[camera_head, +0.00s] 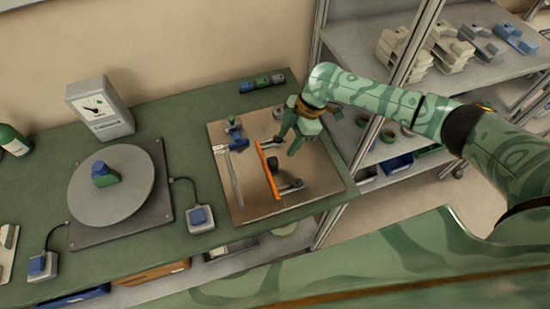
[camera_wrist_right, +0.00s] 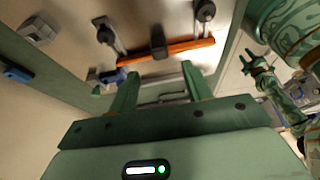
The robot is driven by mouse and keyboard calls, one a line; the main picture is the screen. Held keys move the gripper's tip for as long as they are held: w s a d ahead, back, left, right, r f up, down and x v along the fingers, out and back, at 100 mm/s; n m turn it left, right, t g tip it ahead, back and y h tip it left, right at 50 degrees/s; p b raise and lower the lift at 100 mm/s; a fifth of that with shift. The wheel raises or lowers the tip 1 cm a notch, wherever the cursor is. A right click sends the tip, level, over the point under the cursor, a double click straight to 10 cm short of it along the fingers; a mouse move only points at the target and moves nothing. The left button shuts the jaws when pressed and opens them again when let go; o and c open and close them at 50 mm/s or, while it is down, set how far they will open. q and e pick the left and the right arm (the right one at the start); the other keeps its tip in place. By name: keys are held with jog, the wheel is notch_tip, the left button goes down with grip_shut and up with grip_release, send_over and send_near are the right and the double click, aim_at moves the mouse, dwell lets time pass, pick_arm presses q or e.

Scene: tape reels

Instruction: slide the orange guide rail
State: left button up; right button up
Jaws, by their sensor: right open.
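The orange guide rail (camera_head: 267,173) is a thin bar on a tan board (camera_head: 315,185) at the right end of the green bench. It also shows in the wrist view (camera_wrist_right: 190,47), with a black block (camera_wrist_right: 158,45) at its middle and metal arms with dark knobs at both sides. My right gripper (camera_head: 291,134) is over the board, near the rail's far end. In the wrist view its two green fingers (camera_wrist_right: 158,82) are apart, with the rail beyond their tips and nothing gripped. A green gripper-like shape at the right of the wrist view seems to be my left gripper (camera_wrist_right: 249,62).
A blue-handled part (camera_head: 238,144) and a metal strip (camera_head: 235,180) lie left of the rail. A grey turntable (camera_head: 125,205), a dial box (camera_head: 101,108) and a blue-button switch (camera_head: 201,219) stand further left. Shelves (camera_head: 355,60) with grey parts are at right.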

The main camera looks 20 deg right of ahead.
aim_at(276, 159)
jog(key=b+x, duration=0.2)
jog(key=x, duration=0.7)
jog(key=shift+w+a+f, duration=0.1)
jog(key=shift+a+f, duration=0.05)
jog(key=shift+f, duration=0.25)
jog(key=shift+c, duration=0.3)
